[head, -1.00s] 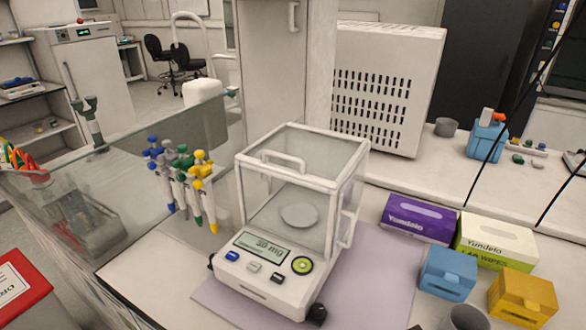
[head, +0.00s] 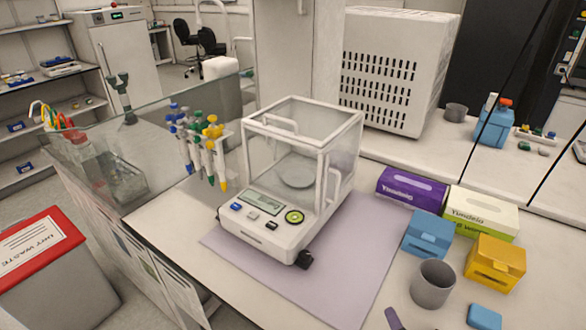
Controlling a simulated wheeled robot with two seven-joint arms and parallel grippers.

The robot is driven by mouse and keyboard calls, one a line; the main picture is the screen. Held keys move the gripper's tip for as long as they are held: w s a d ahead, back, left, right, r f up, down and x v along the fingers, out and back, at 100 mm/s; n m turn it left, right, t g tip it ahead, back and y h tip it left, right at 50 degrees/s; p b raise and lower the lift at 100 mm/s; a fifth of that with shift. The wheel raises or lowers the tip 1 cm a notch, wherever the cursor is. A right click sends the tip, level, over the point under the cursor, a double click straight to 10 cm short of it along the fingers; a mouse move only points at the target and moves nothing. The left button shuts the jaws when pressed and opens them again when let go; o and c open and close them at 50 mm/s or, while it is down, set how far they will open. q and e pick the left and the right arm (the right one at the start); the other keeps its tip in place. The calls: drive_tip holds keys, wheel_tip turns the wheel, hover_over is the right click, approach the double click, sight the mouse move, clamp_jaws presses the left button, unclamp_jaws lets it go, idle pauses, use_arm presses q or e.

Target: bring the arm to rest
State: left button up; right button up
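Neither of my grippers shows in the head view, and no part of my arms can be made out for sure. The bench in front of me holds an analytical balance (head: 270,226) with a clear, closed-looking draft shield (head: 300,150). The balance stands on a lilac mat (head: 345,270). A round pan (head: 297,171) inside the shield looks empty.
Pipettes (head: 205,150) hang on a rack left of the balance. A purple box (head: 410,188), white-green wipes box (head: 480,213), blue box (head: 428,235), yellow box (head: 496,262) and grey cup (head: 433,284) stand right. A red-lidded waste bin (head: 40,245) stands left.

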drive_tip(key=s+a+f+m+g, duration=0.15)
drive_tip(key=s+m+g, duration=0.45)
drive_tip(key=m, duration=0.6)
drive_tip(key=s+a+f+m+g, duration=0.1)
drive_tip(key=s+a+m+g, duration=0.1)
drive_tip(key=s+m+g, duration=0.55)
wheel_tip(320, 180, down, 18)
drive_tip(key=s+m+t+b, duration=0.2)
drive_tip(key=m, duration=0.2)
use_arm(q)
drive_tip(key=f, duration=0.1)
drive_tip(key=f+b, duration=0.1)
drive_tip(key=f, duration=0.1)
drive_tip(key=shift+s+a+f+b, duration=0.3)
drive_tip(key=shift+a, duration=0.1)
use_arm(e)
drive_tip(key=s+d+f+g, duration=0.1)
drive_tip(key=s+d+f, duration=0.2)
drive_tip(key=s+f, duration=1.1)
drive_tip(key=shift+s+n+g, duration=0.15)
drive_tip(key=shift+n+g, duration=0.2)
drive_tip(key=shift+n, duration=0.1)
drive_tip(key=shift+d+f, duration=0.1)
